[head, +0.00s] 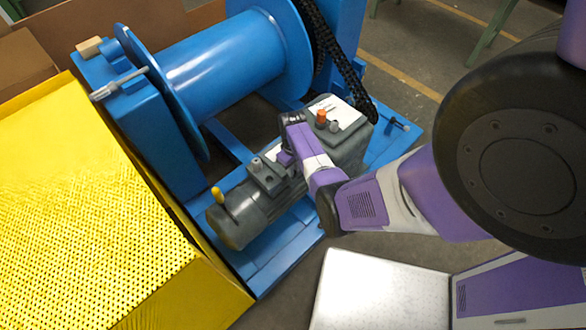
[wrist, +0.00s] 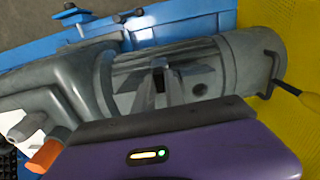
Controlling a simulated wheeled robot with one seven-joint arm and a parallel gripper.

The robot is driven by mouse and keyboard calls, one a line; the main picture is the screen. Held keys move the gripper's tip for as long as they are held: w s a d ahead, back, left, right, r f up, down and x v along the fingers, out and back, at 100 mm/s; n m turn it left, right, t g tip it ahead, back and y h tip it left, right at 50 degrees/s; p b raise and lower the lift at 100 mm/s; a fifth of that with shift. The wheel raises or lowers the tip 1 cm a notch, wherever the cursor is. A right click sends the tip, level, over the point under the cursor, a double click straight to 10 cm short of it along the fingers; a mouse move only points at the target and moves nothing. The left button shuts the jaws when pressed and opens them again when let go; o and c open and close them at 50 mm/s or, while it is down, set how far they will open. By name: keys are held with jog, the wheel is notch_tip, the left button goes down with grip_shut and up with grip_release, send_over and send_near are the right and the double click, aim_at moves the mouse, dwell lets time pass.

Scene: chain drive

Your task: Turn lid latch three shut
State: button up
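My gripper (wrist: 160,78) is over the grey ribbed motor (wrist: 190,72) in the wrist view. Its two grey fingers stand a little apart with a dark gap between them; I cannot tell whether anything is held there. In the head view the purple hand hides the fingertips above the motor (head: 238,217). A small grey box (head: 267,178) sits on the motor beside the hand. A yellow-tipped lever (head: 217,193) stands at the motor's near end and also shows in the wrist view (wrist: 287,90). I cannot make out which part is lid latch three.
A grey gearbox (head: 345,128) with an orange knob (head: 321,117) adjoins the motor. A blue drum (head: 235,65) with a black chain (head: 345,70) stands behind on a blue frame (head: 277,260). A yellow perforated guard (head: 90,220) closes off the left side.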

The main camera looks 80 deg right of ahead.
jog(key=o, duration=0.4)
jog(key=shift+r+p, duration=0.35)
jog(key=shift+r, duration=3.55)
